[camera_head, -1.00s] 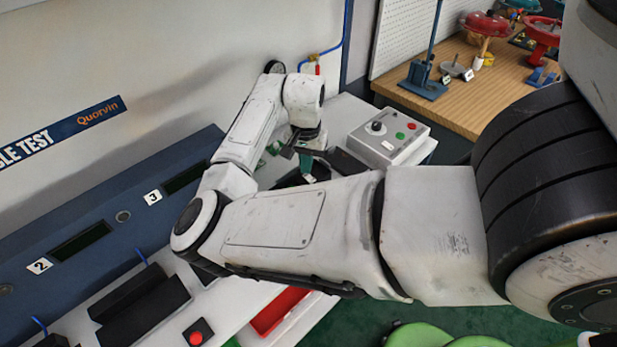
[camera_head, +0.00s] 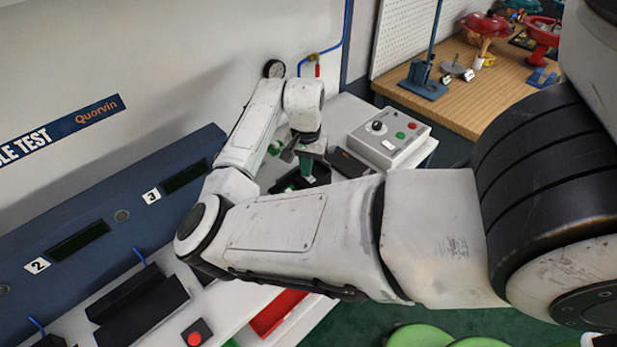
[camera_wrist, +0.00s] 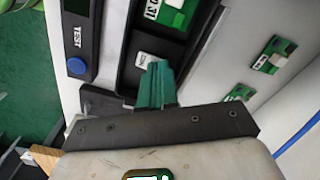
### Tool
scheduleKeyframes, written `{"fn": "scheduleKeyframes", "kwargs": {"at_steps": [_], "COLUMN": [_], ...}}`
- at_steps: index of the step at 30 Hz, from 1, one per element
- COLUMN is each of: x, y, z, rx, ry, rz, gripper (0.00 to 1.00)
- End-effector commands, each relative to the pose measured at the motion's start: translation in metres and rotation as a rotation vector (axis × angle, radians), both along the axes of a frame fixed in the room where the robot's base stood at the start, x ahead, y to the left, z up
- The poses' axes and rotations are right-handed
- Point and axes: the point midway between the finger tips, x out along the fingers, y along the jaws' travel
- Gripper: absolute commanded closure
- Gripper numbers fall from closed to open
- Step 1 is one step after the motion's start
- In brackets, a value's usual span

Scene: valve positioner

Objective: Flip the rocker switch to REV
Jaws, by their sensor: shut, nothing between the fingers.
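My gripper (camera_wrist: 155,70) has teal fingers that are shut with nothing between them. Its tips are at or just above a black fixture (camera_wrist: 118,68), beside a small white piece (camera_wrist: 147,60) in it; I cannot tell if they touch. In the head view my gripper (camera_head: 306,170) points down into the black fixture, partly hidden by my arm. I cannot make out a rocker switch or a REV mark. A grey control box (camera_head: 388,150) to the right has a black knob (camera_head: 377,127), a green button (camera_head: 400,135) and a red button (camera_head: 413,126).
Green boards (camera_wrist: 275,53) lie on the white bench in the wrist view. A blue panel (camera_head: 75,235) runs along the wall at left. A wooden bench (camera_head: 470,95) stands at back right.

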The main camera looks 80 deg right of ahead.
Motion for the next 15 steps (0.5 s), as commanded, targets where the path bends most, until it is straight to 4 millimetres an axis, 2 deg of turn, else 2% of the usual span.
{"fn": "scheduleKeyframes", "kwargs": {"at_steps": [9, 15], "x": [-0.0001, -0.0003], "y": [0.0002, 0.0003], "z": [-0.0052, 0.0004], "rx": [0.001, 0.001], "ry": [0.001, 0.001], "rz": [0.0, 0.0], "gripper": [1.0, 1.0]}}
